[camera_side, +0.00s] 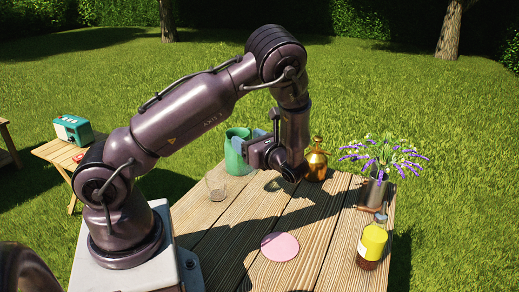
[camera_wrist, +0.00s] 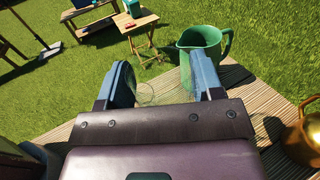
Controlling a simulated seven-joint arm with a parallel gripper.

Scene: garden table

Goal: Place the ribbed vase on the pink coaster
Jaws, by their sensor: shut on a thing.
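My gripper (camera_wrist: 162,82) is shut on a clear, faintly lined glass thing, which I take to be the ribbed vase (camera_wrist: 160,94). It shows only faintly between the two blue fingers in the wrist view, and its lower part is hidden by the gripper body. In the side view my gripper (camera_side: 252,140) is above the far part of the table, in front of the green jug, and the held glass is hard to make out. The pink coaster (camera_side: 281,247) lies flat and bare on the near middle of the table, apart from my gripper.
A green jug (camera_side: 237,162) stands close by my gripper; it also shows in the wrist view (camera_wrist: 203,42). A clear glass (camera_side: 216,188) is at the table's left edge. A gold pot (camera_side: 316,165), a flower pot (camera_side: 375,192) and a yellow-labelled bottle (camera_side: 372,243) stand to the right.

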